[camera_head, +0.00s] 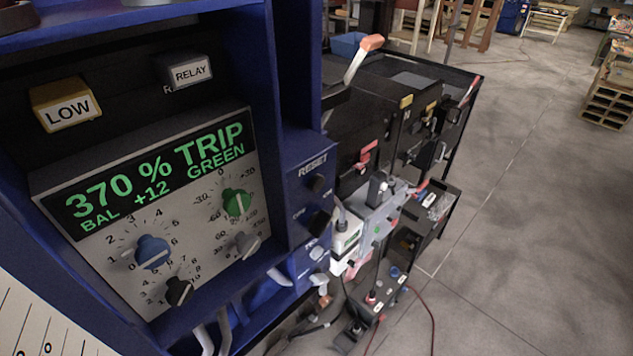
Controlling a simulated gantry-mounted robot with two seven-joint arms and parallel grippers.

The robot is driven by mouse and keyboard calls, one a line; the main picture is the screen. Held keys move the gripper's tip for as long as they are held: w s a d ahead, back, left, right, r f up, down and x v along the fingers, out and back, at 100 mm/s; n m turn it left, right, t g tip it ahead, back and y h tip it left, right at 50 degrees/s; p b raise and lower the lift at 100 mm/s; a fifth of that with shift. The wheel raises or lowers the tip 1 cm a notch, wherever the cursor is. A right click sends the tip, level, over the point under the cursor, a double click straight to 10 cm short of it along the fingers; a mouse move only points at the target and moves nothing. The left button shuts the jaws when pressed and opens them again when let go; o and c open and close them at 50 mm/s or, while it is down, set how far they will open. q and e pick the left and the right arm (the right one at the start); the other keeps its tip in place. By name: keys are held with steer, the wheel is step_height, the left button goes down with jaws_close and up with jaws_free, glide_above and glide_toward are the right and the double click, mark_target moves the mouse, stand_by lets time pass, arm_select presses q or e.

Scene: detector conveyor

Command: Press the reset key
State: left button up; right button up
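The word RESET (312,165) is printed in pale letters on the blue side panel (300,222) of the detector unit, in the middle of the head view. Just below the word is a small black key or knob (316,183); its exact shape is too small to tell. A second black knob (318,221) sits lower on the same panel. The display (150,177) to the left reads 370 %, TRIP, BAL +12 and GREEN. I can make out neither of my grippers in this view, and nothing is seen touching the panel.
Around the display are a yellow LOW block (66,105), a grey RELAY block (186,71), a blue knob (152,251) and a green knob (236,203). An orange-tipped lever (364,54) rises behind. Dark equipment and cables crowd the panel's right. The floor (540,190) farther right is clear.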

steer(key=shift+a, duration=0.15)
jaws_close()
stand_by(1.1)
